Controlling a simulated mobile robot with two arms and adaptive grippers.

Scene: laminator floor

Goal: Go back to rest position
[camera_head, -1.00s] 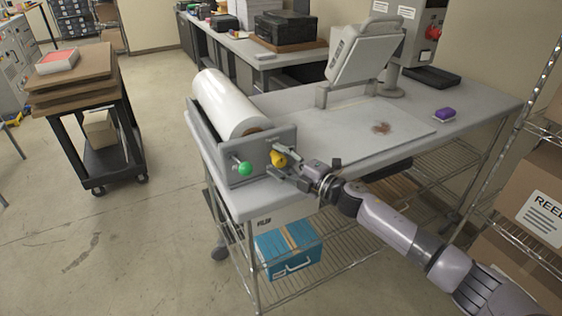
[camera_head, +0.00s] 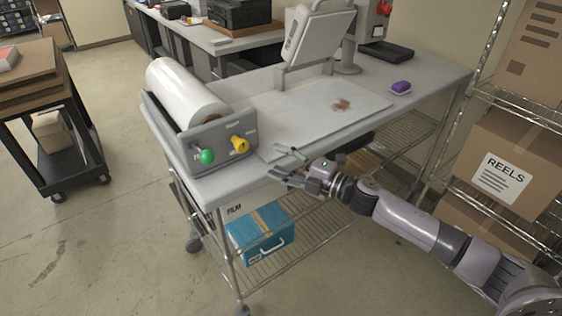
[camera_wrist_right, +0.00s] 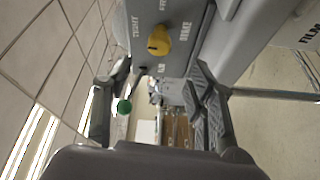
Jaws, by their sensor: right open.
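My right gripper (camera_head: 282,163) is open and empty at the front edge of the grey table (camera_head: 225,190), to the right of the roll holder (camera_head: 180,150). The roll holder carries a white film roll (camera_head: 187,92), a green knob (camera_head: 206,156) and a yellow knob (camera_head: 240,144). The gripper is apart from the yellow knob in the head view. My left gripper is not in view.
A blue film case (camera_head: 260,234) sits on the wire shelf below. Wire shelving with a REELS box (camera_head: 500,178) stands right. A black cart (camera_head: 75,170) stands left; floor between is free.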

